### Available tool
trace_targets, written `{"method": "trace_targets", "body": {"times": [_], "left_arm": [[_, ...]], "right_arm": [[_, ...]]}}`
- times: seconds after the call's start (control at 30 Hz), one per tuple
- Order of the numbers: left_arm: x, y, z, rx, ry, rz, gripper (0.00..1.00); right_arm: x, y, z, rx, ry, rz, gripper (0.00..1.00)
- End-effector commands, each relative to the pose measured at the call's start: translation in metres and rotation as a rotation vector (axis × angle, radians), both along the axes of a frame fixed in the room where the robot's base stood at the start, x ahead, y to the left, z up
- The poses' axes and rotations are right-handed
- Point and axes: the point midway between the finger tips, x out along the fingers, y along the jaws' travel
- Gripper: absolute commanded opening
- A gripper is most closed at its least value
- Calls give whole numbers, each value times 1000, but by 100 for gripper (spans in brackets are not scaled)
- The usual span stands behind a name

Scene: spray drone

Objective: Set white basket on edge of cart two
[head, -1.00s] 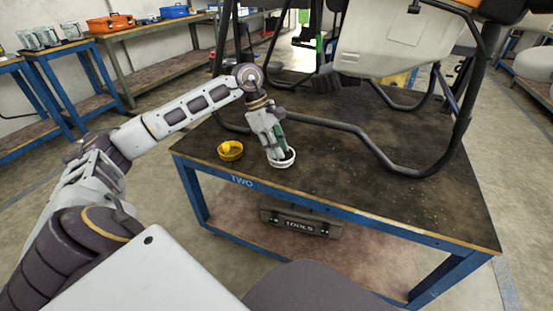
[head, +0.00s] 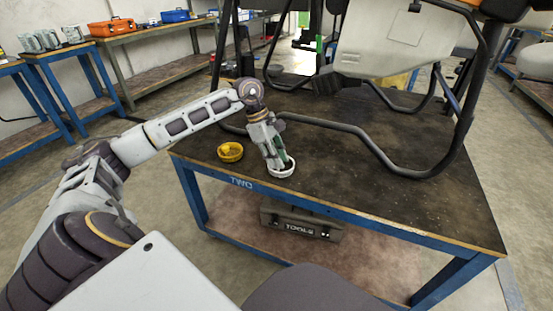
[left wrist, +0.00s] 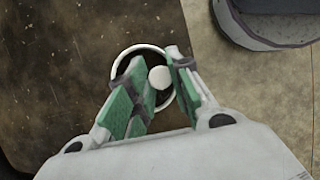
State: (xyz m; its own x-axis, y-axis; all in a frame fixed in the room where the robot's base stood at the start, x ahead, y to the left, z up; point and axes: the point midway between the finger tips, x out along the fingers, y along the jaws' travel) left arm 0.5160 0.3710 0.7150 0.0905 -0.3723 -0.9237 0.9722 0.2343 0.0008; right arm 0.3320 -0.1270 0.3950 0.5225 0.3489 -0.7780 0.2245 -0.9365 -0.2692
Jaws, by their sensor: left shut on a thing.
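The white basket (head: 281,172) is a small round white-rimmed dish at the front edge of the cart marked TWO (head: 400,215), to the right of a yellow basket. My left gripper (head: 280,163) points down into it, with its green-padded fingers at the basket. In the left wrist view the basket's white rim (left wrist: 122,60) rings a dark inside, and a round white knob (left wrist: 160,77) shows between the fingers (left wrist: 157,90). The left gripper is shut on the basket. The basket looks level and at the cart top; contact underneath is hard to tell. My right gripper is not in view.
A yellow basket (head: 230,152) sits left of the white one on the cart top. A dark tubular frame (head: 385,155) under a large white machine (head: 405,45) stands on the cart behind. A tool case (head: 300,225) is on the lower shelf. The cart's right front is clear.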

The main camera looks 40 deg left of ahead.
Motion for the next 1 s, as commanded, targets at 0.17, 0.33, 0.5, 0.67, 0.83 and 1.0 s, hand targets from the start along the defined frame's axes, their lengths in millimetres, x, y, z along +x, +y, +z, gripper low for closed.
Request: {"method": "trace_targets", "body": {"times": [0.17, 0.33, 0.5, 0.67, 0.83, 1.0], "left_arm": [[0, 0, -2, 0, 0, 0, 3], [0, 0, -3, 0, 0, 0, 37], [0, 0, -2, 0, 0, 0, 43], [0, 0, -2, 0, 0, 0, 43], [0, 0, 0, 0, 0, 0, 43], [0, 4, 11, 1, -2, 1, 43]], "right_arm": [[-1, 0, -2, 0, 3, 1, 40], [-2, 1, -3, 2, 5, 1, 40], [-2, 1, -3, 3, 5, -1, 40], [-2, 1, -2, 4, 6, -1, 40], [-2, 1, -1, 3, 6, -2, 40], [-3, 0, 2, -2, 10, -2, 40]]}}
